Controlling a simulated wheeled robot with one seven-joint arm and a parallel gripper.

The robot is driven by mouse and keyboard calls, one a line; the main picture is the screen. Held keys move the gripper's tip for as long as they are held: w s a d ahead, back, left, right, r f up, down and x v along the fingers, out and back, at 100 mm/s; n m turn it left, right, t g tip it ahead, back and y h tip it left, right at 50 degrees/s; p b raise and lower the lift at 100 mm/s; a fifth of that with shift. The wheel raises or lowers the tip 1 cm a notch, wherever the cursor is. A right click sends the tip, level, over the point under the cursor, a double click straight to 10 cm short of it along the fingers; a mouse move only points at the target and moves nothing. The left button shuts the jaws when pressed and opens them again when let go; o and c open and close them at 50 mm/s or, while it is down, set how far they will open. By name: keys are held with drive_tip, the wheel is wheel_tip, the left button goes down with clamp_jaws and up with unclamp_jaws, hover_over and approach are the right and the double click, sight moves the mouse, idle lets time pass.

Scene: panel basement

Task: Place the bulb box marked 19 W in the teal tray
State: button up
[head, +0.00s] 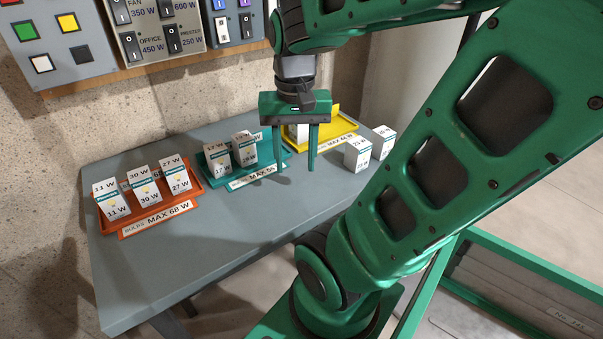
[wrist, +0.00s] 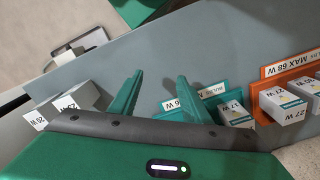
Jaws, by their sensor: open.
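The teal tray (head: 233,182) stands mid-table and holds white bulb boxes; the left one (head: 218,160) seems to read 17 W, while the other's (head: 244,149) marking is unclear. Two loose white boxes stand at the table's right: a nearer one (head: 357,154) and a farther one (head: 383,141). Their markings are too small to read surely, so I cannot tell which box is 19 W. My gripper (head: 296,169) is open and empty, pointing down between the teal tray and the loose boxes. In the wrist view, the loose boxes (wrist: 83,98) lie left of the fingers and the teal tray (wrist: 222,90) right.
An orange tray (head: 160,218) marked MAX 68 W holds several boxes at the left. A yellow tray (head: 335,136) stands behind my gripper. A switch panel (head: 160,30) hangs on the wall. The table's front (head: 250,220) is clear.

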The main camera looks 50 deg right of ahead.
drive_tip(key=s+n, duration=0.1)
drive_tip(key=s+f+n, duration=0.1)
drive_tip(key=s+f, duration=0.1)
drive_tip(key=shift+s+a+f+n, duration=0.15)
drive_tip(key=shift+s+a+n, duration=0.2)
drive_tip(key=shift+s+n, duration=0.05)
